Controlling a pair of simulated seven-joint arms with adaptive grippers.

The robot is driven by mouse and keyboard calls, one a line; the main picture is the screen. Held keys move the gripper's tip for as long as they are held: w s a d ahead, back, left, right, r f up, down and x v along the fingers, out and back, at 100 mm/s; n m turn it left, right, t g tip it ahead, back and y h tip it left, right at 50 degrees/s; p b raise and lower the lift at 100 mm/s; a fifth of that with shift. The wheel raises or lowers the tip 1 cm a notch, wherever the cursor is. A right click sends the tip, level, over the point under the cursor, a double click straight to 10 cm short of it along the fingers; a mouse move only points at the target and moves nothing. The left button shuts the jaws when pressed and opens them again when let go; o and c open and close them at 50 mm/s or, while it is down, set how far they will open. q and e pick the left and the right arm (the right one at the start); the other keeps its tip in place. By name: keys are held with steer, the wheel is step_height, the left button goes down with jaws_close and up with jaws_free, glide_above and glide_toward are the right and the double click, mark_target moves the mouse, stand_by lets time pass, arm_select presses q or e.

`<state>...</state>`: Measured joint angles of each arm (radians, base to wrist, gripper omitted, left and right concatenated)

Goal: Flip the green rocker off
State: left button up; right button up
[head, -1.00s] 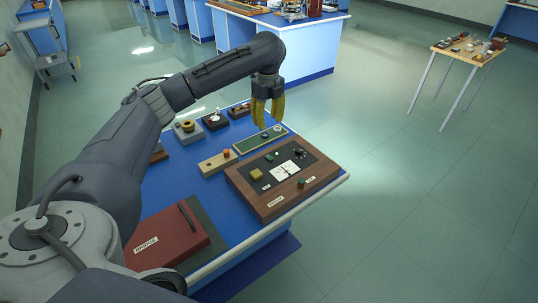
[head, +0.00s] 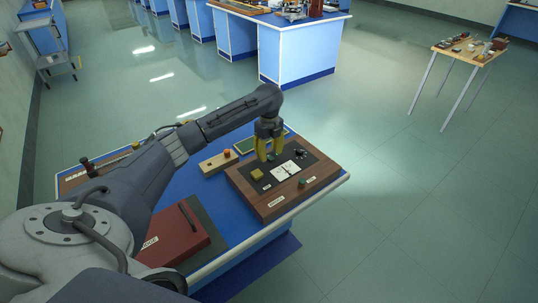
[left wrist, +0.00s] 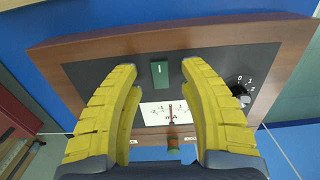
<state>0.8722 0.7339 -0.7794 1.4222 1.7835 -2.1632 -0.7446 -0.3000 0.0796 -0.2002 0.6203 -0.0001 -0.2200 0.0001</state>
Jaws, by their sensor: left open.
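The green rocker (left wrist: 160,75) sits on the dark panel of a wood-framed meter box (head: 262,208), with a white "I" mark on its face. It shows in the left wrist view between the yellow fingers. My left gripper (head: 270,157) is open and empty, pointing down over the far part of the panel. Its fingertips stand on either side of the rocker in the left wrist view (left wrist: 159,66). I cannot tell how high they are above the panel. My right gripper is not in view.
The panel also carries a white meter face (head: 285,171), a black dial (left wrist: 240,92) and a yellow block (head: 257,175). A green knob (head: 301,183) is at the near edge. A wooden block with an orange button (head: 227,153) and a red book (head: 172,240) lie on the blue bench.

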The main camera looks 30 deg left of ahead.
arm_select(q)
steer(key=shift+f, duration=0.65)
jaws_close()
